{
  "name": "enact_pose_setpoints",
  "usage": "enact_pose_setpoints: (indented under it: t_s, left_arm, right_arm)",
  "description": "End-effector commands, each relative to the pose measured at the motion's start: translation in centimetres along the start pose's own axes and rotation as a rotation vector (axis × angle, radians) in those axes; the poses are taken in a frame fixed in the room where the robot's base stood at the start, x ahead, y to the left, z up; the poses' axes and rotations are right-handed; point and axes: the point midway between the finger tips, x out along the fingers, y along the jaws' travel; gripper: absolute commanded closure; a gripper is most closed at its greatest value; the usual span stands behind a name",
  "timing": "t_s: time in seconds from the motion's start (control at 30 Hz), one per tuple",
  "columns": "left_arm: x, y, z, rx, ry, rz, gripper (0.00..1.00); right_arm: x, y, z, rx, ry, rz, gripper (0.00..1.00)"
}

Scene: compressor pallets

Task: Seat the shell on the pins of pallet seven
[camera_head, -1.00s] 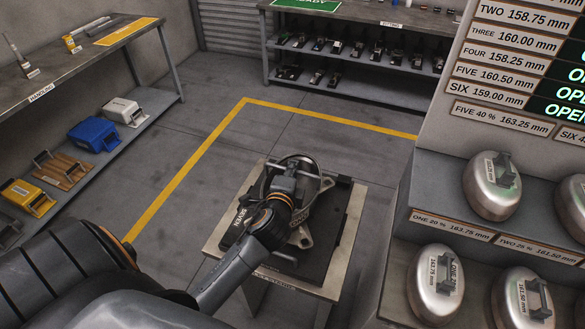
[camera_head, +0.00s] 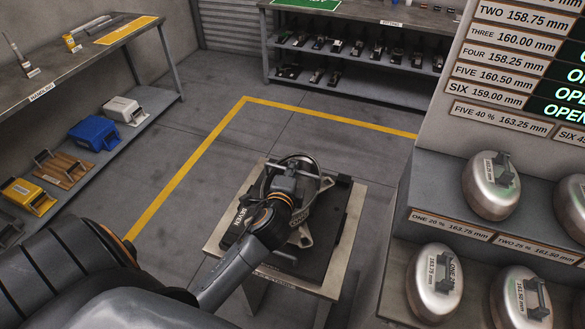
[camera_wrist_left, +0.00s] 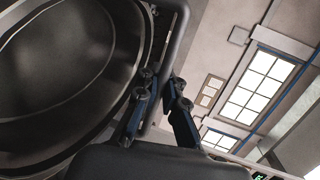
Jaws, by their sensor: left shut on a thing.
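My left gripper (camera_head: 287,180) is over the small table in the head view. In the left wrist view its fingers (camera_wrist_left: 163,88) are shut on a thin edge or bar beside a large dark, hollow, round shell (camera_wrist_left: 60,70). In the head view the shell's dark rounded rim (camera_head: 301,160) shows just beyond the gripper, above the dark pallet plate (camera_head: 327,236). A label reading SEVEN (camera_head: 240,216) is left of the gripper. A pale footed part (camera_head: 303,238) shows below the wrist. The pins are hidden, and I cannot tell whether the shell touches them. My right gripper is out of view.
A shelf rack (camera_head: 455,235) with several silvery domed shells stands close on the right. A bench (camera_head: 75,75) with boxes beneath is at the left. A far rack (camera_head: 350,62) holds small dark parts. The floor beyond the table is clear, marked by a yellow line (camera_head: 185,177).

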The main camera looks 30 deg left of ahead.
Motion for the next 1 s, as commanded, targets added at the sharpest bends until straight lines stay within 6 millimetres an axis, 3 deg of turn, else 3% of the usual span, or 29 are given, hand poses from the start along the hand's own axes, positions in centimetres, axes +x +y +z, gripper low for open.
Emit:
enact_pose_setpoints:
  t_s: [1.0]
  left_arm:
    - [0.5, 1.3, -0.1, -0.001, 0.002, -0.014, 1.0]
  right_arm:
    - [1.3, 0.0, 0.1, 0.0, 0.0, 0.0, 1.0]
